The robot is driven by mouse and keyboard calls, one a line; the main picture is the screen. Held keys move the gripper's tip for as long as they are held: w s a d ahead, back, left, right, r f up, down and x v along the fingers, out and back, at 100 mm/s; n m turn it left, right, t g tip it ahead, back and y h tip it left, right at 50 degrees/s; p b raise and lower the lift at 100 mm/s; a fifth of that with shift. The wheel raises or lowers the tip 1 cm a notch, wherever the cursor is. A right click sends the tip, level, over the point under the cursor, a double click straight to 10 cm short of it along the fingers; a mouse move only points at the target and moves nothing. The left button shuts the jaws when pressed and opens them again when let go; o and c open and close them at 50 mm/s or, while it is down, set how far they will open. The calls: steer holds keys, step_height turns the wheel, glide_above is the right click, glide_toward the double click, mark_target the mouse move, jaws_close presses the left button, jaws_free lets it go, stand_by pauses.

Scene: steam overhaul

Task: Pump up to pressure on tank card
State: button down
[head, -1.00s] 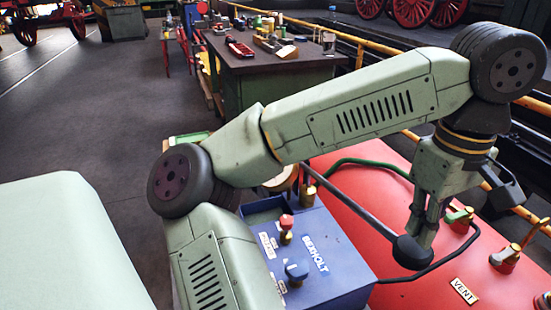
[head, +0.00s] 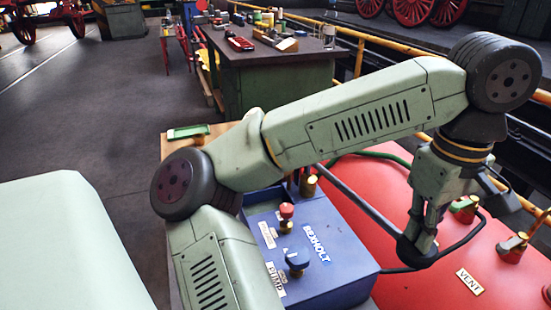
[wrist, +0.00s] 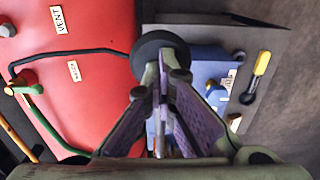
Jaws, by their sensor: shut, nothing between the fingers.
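A blue pump box (head: 345,262) with a BEXHOLT label stands beside the red tank (head: 400,200). It carries a red knob (head: 287,211) and a blue knob (head: 296,260). A dark pump lever (head: 362,205) slopes from behind the box to a round black end (head: 417,250). My gripper (head: 424,228) is shut and empty, its fingertips at this black end. In the wrist view the closed fingers (wrist: 160,85) overlap the black disc (wrist: 160,45); I cannot tell whether they touch. The tank bears a VENT plate (head: 469,281). No pressure reading is legible.
A black hose (head: 455,250) and a green hose (head: 370,153) run over the tank. A yellow-and-black tool (wrist: 257,76) lies beyond the box in the wrist view. A cluttered workbench (head: 275,75) stands behind. Yellow railing (head: 360,58) runs along the right. Open floor lies left.

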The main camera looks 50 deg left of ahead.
step_height(320, 180, down, 12)
steer(key=b, duration=0.9)
step_height(320, 180, up, 17)
steer(key=p, duration=1.4)
steer(key=shift+a, duration=0.1)
steer(key=shift+f, duration=0.25)
step_height(320, 180, down, 16)
steer(key=f+b, duration=0.1)
steer(key=b, duration=1.3)
step_height(320, 180, up, 17)
steer(key=p, duration=1.3)
steer(key=shift+r+p, duration=0.15)
steer(key=shift+p, duration=0.25)
step_height(320, 180, up, 5)
steer(key=p, duration=0.4)
